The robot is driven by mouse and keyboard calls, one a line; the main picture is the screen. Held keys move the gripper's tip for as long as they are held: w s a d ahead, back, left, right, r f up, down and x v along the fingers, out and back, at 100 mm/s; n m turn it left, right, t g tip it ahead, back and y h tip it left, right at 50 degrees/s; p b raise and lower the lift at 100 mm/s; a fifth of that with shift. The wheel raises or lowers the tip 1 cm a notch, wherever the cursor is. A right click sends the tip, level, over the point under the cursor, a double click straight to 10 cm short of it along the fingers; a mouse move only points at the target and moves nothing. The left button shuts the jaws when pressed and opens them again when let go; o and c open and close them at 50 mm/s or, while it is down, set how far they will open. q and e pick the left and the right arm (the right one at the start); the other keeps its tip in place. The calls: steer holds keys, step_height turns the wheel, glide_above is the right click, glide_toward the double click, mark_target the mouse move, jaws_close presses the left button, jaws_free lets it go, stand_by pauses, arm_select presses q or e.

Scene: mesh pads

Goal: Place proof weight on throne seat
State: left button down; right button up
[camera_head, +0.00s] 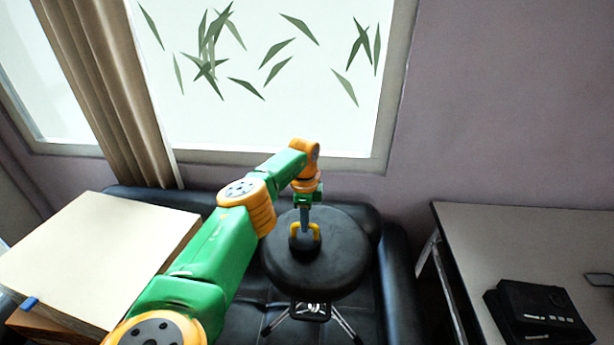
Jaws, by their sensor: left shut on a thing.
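The proof weight (303,244) is a small dark block with a yellow handle. It is at the middle of the round black stool seat (316,273), which looks like the throne seat. My left gripper (305,224) points down from above and is shut on the weight's handle. The weight appears upright at the seat's surface; I cannot tell whether it touches it. The seat stands on shiny metal legs. My right gripper is not in view.
A black sofa (404,290) is around the stool. A pale-topped table (95,250) stands at left. A grey table (500,240) at right holds a black device (538,312). A window (270,125) and brown curtain (110,90) are behind.

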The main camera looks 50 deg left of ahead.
arm_select(q)
steer(key=shift+f, duration=0.25)
steer(key=c, duration=0.8)
jaws_free()
steer(key=shift+s+d+r, duration=0.1)
steer(key=shift+r, duration=0.1)
